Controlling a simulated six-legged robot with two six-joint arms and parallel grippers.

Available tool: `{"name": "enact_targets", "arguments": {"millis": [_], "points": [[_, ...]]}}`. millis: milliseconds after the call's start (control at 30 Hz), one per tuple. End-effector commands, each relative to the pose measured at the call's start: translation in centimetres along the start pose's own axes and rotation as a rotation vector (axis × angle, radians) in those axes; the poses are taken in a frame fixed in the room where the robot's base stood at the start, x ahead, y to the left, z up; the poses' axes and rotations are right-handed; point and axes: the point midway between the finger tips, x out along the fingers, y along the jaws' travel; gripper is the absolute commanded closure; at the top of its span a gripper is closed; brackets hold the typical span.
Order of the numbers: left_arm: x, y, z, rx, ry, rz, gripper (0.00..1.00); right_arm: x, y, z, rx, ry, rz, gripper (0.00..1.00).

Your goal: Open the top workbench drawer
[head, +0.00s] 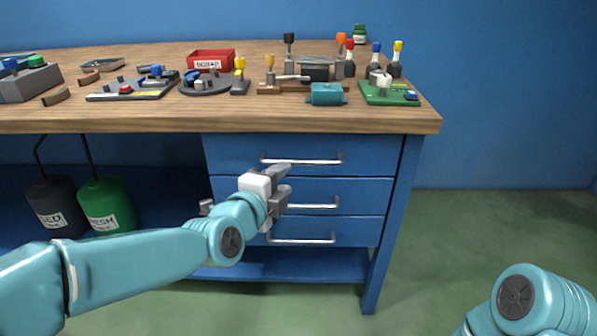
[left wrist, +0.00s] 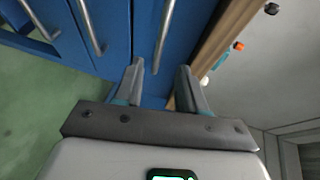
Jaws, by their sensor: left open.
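The blue workbench holds three stacked drawers, each with a silver bar handle. The top drawer (head: 230,153) is shut, flush with the drawers below. Its handle (head: 318,162) is in clear sight; it also shows in the left wrist view (left wrist: 164,38). My left gripper (head: 289,179) is open and empty in front of the drawers, just below the left part of the top handle. In the left wrist view, the top handle's near end appears between my fingertips (left wrist: 160,68); I cannot tell whether they touch. My right gripper is out of sight.
The middle drawer (head: 372,192) and bottom drawer (head: 362,232) are shut. Black and green containers (head: 107,204) stand at left. Floor at right is free.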

Motion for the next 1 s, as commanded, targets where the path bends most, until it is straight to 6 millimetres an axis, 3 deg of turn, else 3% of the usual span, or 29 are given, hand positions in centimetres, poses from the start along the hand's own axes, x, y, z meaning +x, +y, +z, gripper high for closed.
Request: {"name": "enact_targets", "arguments": {"millis": [100,300,500,800,867,933,1000], "points": [[3.1,0.4,-0.1,0.0,0.001,0.001,0.6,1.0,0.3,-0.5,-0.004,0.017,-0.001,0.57],[6.8,0.2,-0.2,-0.001,0.001,0.0,0.6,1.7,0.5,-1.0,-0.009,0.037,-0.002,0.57],[8.4,0.1,-0.1,0.0,0.001,0.0,0.6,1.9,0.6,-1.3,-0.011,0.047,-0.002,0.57],[8.6,0.0,-0.1,0.0,0.0,0.0,0.6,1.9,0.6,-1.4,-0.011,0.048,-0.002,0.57],[8.6,0.0,-0.1,0.0,0.0,0.0,0.76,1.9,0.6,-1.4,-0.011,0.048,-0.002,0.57],[8.6,0.0,-0.1,0.0,0.0,0.0,0.99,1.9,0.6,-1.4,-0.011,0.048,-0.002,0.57],[8.6,0.0,-0.1,0.0,0.0,0.0,1.0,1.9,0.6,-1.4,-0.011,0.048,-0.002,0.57]]}}
